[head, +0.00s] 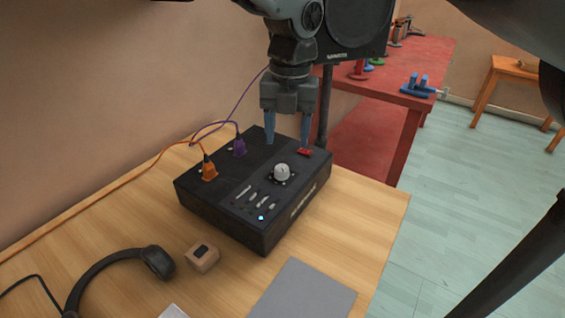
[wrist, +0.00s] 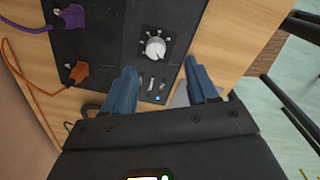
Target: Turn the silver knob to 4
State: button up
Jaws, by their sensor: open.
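The silver knob (head: 282,172) stands on the top of a black box (head: 225,190) on the wooden table. In the wrist view the knob (wrist: 155,47) sits in a ring of marks too small to read, with a dark pointer line on it. My gripper (head: 287,142) hangs over the back part of the box, fingers pointing down. Its two blue fingers are apart with nothing between them. In the wrist view the fingers (wrist: 162,78) reach toward the knob from below in the picture, and the knob lies beyond their tips, apparently untouched.
An orange plug (head: 209,171) and a purple plug (head: 239,147) with cables stand in the box. A red switch (head: 305,152) and several sliders (head: 255,197) are near the knob. Headphones (head: 115,262), a small brown block (head: 202,258) and a grey pad (head: 303,290) lie in front.

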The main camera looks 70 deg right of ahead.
aim_at(282, 167)
jog(key=shift+w+a+f, duration=0.1)
jog(key=shift+w+a, duration=0.05)
jog(key=shift+w, duration=0.15)
notch_tip(282, 167, down, 8)
jog(key=shift+w+r, duration=0.15)
jog(key=shift+r, duration=0.05)
jog(key=c, duration=1.1)
